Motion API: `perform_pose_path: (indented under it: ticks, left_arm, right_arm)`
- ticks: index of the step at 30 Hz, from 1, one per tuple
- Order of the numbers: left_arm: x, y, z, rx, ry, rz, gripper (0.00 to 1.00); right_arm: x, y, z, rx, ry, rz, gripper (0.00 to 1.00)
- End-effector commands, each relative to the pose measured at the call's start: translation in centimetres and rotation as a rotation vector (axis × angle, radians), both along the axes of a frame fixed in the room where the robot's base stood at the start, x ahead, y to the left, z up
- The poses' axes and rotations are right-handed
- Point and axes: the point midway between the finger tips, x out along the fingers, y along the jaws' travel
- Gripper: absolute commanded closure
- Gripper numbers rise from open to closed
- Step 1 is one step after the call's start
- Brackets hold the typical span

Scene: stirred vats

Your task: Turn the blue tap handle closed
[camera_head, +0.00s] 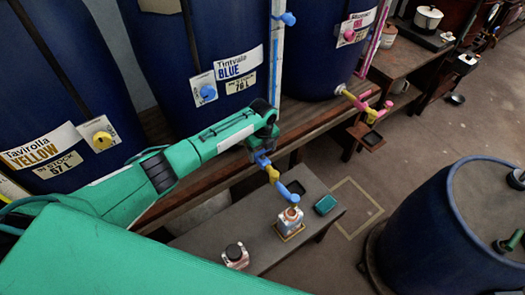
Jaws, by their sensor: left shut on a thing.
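The blue tap (289,192) sticks out from the vat labelled Tintvale BLUE (232,65). Its yellow joint and blue spout curve down over a small white container (290,216) on a low bench. My left gripper (264,147), on the green arm from the left, is shut on the blue tap handle (262,159) from above. The fingers and wrist hide part of the handle, so its exact angle is hard to tell. I cannot tell whether paint flows. My right gripper is not in view.
A pink tap (375,114) is to the right. A large blue drum (430,235) stands at the lower right, with free floor between.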

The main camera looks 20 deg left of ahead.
Motion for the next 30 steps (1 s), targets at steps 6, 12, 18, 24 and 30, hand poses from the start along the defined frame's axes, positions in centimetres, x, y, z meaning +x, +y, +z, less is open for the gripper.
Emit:
perform_pose_path:
  ticks: [6,12,18,24,30]
  left_arm:
    - [0.1,-0.1,0.1,-0.001,-0.003,-0.008,0.46]
    - [0.1,-0.1,0.1,-0.001,-0.003,-0.007,0.20]
    - [0.0,-0.1,0.1,0.000,-0.001,-0.006,0.02]
    - [0.0,0.0,0.1,-0.001,-0.001,-0.005,0.02]
    - [0.1,0.0,2.2,-0.001,-0.003,-0.005,0.02]
  right_arm:
    - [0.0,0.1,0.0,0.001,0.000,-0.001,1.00]
    - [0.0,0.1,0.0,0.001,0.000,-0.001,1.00]
    - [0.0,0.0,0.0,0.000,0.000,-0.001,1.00]
    - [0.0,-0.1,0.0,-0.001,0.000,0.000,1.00]
    - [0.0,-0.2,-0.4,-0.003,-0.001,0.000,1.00]
